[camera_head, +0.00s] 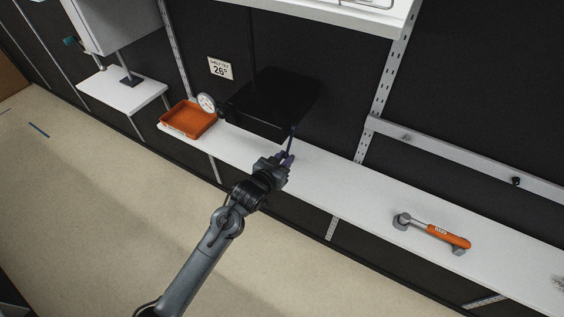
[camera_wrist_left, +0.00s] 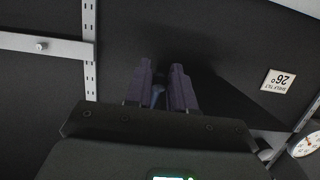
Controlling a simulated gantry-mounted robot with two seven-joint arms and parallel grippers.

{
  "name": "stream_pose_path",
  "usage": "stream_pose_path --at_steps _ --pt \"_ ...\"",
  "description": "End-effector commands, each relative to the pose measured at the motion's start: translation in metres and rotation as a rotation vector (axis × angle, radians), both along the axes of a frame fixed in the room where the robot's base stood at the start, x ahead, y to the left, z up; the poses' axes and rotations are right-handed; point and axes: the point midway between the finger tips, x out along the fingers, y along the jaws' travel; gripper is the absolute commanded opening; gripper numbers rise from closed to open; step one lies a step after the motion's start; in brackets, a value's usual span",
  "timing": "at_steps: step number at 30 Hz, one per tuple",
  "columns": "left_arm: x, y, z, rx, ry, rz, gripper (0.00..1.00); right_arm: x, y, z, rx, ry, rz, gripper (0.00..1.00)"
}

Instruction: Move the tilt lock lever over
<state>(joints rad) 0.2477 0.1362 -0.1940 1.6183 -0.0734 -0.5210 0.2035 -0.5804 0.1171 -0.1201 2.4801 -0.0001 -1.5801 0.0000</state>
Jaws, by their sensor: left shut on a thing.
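My left gripper (camera_head: 287,158) is at the front edge of the white shelf, below the right corner of a black panel or box (camera_head: 272,100). Its purple-grey fingers are closed around a thin dark blue lever (camera_head: 292,139), whose upper part rises above the fingertips toward the black panel. In the left wrist view the fingers (camera_wrist_left: 161,85) stand close together with a bluish piece of the lever (camera_wrist_left: 157,96) between them. Most of the lever is hidden by the fingers. My right gripper is in neither view.
On the white shelf (camera_head: 330,180) are an orange tray (camera_head: 188,119) and a round dial gauge (camera_head: 207,103). An orange-handled tool (camera_head: 440,235) lies further right. A sign (camera_head: 219,68) on the dark wall reads "SHELF TILT 26°". The shelf between lever and tool is clear.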

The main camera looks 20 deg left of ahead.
Motion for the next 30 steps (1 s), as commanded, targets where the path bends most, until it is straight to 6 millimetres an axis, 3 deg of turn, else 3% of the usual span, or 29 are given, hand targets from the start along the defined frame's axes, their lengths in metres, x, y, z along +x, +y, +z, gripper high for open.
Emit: stream_pose_path --at_steps 30 --pt "0.015 -0.002 -0.008 0.001 0.002 0.001 0.06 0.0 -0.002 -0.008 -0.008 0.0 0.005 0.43"
